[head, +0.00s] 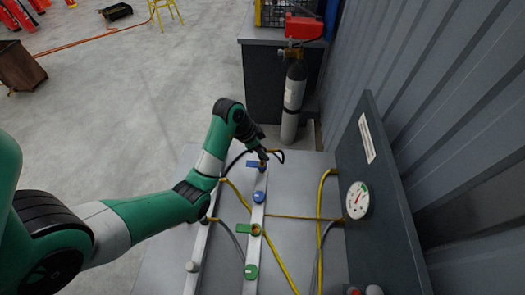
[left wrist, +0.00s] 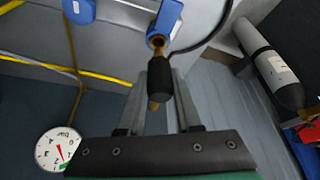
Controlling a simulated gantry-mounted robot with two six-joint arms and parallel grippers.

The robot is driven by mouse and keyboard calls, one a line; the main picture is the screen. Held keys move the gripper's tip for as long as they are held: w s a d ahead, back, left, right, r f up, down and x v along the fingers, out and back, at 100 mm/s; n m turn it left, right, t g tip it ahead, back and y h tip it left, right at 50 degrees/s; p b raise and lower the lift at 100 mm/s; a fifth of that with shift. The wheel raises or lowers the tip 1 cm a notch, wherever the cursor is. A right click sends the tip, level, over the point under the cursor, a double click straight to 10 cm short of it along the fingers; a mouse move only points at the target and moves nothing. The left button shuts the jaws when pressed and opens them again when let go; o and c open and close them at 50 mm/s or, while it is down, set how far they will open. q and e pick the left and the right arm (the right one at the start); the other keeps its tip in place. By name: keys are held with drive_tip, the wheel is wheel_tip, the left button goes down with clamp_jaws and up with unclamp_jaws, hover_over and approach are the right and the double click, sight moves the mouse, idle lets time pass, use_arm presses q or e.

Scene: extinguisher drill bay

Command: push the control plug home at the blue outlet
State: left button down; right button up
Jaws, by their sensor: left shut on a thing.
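My left gripper (head: 263,155) is at the far end of the bench rail (head: 257,216), by the blue outlet (head: 262,167). In the left wrist view its fingers are shut on the control plug (left wrist: 160,80), a black body with a brass stub between the fingers. The two look lined up and very close; I cannot tell whether the plug is inside or only touching. A black cable (left wrist: 208,37) curves off to the right. My right gripper is not in view.
A blue knob (head: 259,197) and a green valve (head: 255,230) stand nearer on the rail. Yellow hoses (head: 322,215) cross the bench. A gauge (head: 358,200) is on the upright panel at the right. A gas cylinder (head: 293,100) stands beyond the bench.

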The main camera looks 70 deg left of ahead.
use_arm(q)
drive_tip(key=shift+f+b, duration=1.2)
drive_tip(key=shift+f+b, duration=0.85)
idle(0.6)
drive_tip(key=c, duration=0.5)
unclamp_jaws()
drive_tip(key=p+v, duration=1.1)
drive_tip(key=shift+s+r+p, duration=0.1)
drive_tip(key=shift+r+p, duration=0.25)
drive_tip(key=shift+r, duration=0.05)
